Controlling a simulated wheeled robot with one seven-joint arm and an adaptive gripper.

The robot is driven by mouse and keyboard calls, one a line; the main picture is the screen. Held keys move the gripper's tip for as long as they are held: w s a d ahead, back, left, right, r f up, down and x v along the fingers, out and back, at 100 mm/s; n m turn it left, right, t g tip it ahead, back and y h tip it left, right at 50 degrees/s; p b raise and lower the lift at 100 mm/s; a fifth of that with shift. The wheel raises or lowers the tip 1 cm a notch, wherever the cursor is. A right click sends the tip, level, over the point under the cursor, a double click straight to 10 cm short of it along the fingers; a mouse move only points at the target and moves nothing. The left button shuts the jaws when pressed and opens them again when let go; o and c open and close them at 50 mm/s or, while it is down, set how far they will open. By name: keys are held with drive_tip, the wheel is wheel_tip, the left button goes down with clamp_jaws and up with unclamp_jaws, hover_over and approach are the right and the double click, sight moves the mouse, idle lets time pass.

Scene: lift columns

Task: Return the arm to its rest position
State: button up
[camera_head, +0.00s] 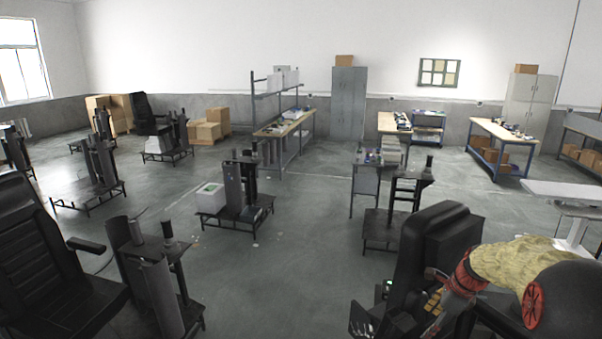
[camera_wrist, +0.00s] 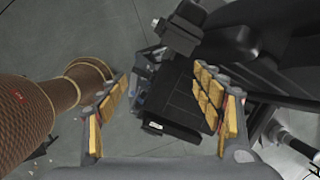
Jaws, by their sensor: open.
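My gripper (camera_head: 434,298) shows at the lower right of the head view, at the end of my arm with its tan sleeve. In the wrist view my gripper (camera_wrist: 164,108) has its two yellow-padded fingers spread wide apart, with nothing held between them. Beyond the fingers, a black lift unit (camera_wrist: 183,95) shows below against the grey floor. The fingertips look apart from it, but the exact gap cannot be told. A large black seat-like part (camera_head: 432,245) stands close behind my gripper in the head view and hides part of the floor.
A black chair (camera_head: 40,250) and a lift column (camera_head: 150,275) stand at the left. Another lift column (camera_head: 235,190) with a white box (camera_head: 210,197) stands mid-floor. A black frame (camera_head: 400,200) stands behind my arm. Open floor (camera_head: 290,270) lies left of my gripper.

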drive_tip(key=s+a+f+n+b, duration=0.2)
drive_tip(key=s+a+n+b, duration=0.15)
drive_tip(key=s+n, duration=0.25)
drive_tip(key=s+a+f+n+g+h+b, duration=0.1)
drive_tip(key=s+a+n+b, duration=0.2)
drive_tip(key=s+n+b, duration=0.25)
drive_tip(key=s+a+f+n+b, duration=0.2)
drive_tip(key=s+a+n+b, duration=0.1)
drive_tip(key=s+n, duration=0.35)
drive_tip(key=s+a+f+n+t+b, duration=0.2)
drive_tip(key=s+a+f+b, duration=0.3)
drive_tip(key=b, duration=0.6)
drive_tip(key=s+a+f+n+t+h+b, duration=0.1)
drive_tip(key=s+a+f+n+b, duration=0.3)
drive_tip(key=s+f+b, duration=0.4)
drive_tip(key=shift+s+a+f+t+b, duration=0.4)
drive_tip(key=shift+s+a+b, duration=0.2)
drive_tip(key=shift+b, duration=1.35)
drive_tip(key=shift+c, duration=0.4)
